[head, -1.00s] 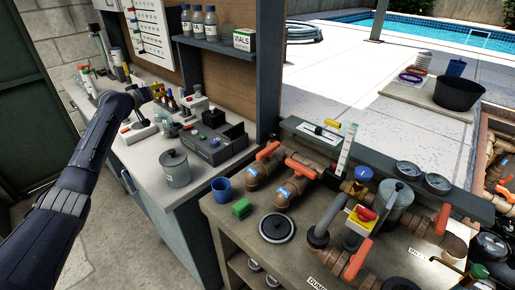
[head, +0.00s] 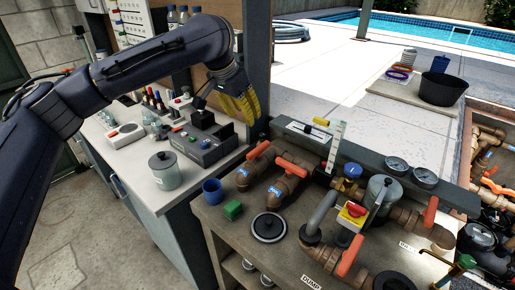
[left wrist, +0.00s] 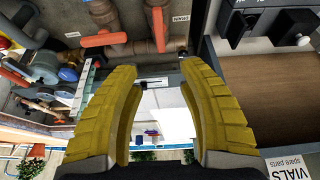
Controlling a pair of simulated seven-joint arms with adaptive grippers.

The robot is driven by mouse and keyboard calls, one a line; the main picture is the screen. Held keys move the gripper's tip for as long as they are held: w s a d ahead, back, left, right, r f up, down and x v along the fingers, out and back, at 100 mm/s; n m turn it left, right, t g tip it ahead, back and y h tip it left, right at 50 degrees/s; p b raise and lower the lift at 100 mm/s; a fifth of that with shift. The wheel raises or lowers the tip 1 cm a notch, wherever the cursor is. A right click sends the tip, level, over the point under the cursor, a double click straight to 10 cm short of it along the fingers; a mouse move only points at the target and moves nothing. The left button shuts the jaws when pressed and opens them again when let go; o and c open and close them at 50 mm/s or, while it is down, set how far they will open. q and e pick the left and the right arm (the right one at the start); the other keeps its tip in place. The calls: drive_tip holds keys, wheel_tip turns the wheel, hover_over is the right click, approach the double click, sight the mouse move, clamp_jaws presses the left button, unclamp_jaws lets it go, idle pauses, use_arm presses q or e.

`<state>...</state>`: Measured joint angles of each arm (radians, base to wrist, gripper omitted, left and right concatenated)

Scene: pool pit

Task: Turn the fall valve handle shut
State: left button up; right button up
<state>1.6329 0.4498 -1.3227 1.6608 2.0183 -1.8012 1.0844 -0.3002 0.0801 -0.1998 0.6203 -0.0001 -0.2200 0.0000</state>
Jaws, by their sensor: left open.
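Several orange valve handles sit on the brown pipes of the bench. Two are at the back left: a rear orange handle (head: 258,151) and a second orange handle (head: 281,170). One is at the front (head: 350,256) and one at the right (head: 431,212). I cannot read which is the fall valve. My left gripper (head: 246,118) has yellow fingers, is open and empty, and hangs above and behind the rear handle, apart from it. In the left wrist view, the gripper (left wrist: 158,72) shows with an orange handle (left wrist: 110,40) beyond its fingertips. My right gripper is not in view.
A blue cup (head: 212,191), a green block (head: 233,210) and a dark round lid (head: 268,227) stand left on the bench. A red knob on a yellow box (head: 352,213) and a grey canister (head: 383,193) rise among the pipes. A dark post (head: 261,65) stands beside the gripper.

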sight(258, 147)
use_arm(q)
drive_tip(key=x, duration=1.7)
drive_tip(key=shift+s+f, duration=0.15)
drive_tip(key=shift+f, duration=0.1)
drive_tip(key=shift+o, duration=0.3)
drive_tip(key=shift+a, duration=0.1)
clamp_jaws()
